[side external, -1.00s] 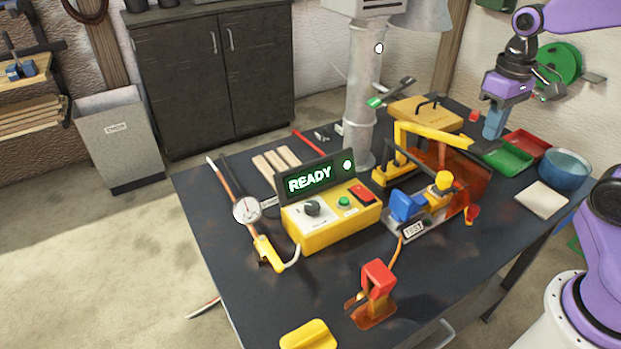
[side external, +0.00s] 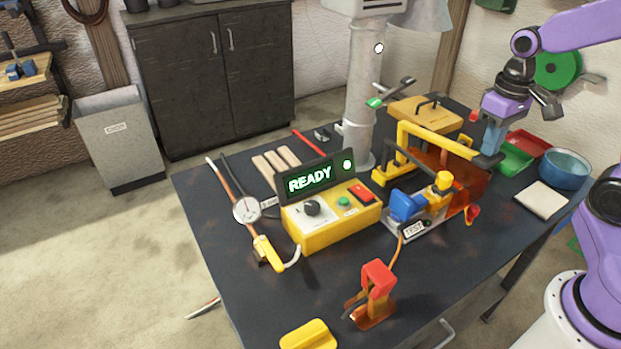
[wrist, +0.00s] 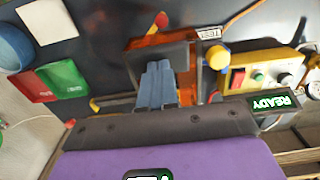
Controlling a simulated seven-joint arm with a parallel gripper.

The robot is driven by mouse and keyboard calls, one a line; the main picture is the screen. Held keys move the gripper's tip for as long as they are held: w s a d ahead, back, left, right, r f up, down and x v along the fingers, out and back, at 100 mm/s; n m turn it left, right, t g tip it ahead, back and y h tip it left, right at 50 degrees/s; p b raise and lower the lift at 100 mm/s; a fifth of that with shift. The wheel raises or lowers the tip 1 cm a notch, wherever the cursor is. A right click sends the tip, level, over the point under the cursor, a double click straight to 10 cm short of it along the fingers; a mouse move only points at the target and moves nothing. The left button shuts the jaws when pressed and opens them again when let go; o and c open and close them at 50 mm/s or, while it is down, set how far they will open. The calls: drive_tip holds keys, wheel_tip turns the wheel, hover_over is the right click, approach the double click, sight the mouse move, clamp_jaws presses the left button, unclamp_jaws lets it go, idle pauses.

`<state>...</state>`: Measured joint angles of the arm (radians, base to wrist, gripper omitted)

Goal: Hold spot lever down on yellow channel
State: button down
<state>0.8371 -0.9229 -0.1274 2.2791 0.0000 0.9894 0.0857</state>
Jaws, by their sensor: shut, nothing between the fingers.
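A yellow lever bar (side external: 435,143) with a dark pad (side external: 488,160) at its right end runs over a machine with an orange see-through guard (side external: 455,175). My gripper (side external: 488,151) has its blue fingers together, pointing down at the dark pad. In the wrist view, the fingers (wrist: 160,68) lie over the dark pad and the orange guard (wrist: 185,36). The tips look at or very near the pad; I cannot tell contact for certain. A yellow control box (side external: 325,230) shows a green READY on its screen (side external: 310,179). It also shows in the wrist view (wrist: 262,72).
Green (side external: 514,158) and red (side external: 530,142) trays and a blue bowl (side external: 565,168) stand right of the machine. A blue clamp (side external: 405,206) and yellow knob (side external: 443,181) sit before it. A grey post (side external: 360,110) rises behind.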

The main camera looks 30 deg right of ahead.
sight(492, 164)
drive_tip(key=shift+s+f, duration=0.2)
drive_tip(key=shift+f, duration=0.5)
drive_tip(key=shift+s+f, duration=0.15)
drive_tip(key=shift+f, duration=0.55)
drive_tip(key=shift+s+f, duration=0.1)
drive_tip(key=shift+f, duration=0.2)
drive_tip(key=shift+s+f, duration=0.35)
drive_tip(key=shift+f, duration=0.25)
idle(0.9)
drive_tip(key=w+r, duration=0.3)
drive_tip(key=r, duration=0.8)
drive_tip(key=shift+r, duration=0.15)
idle(0.4)
drive_tip(key=shift+w, duration=0.1)
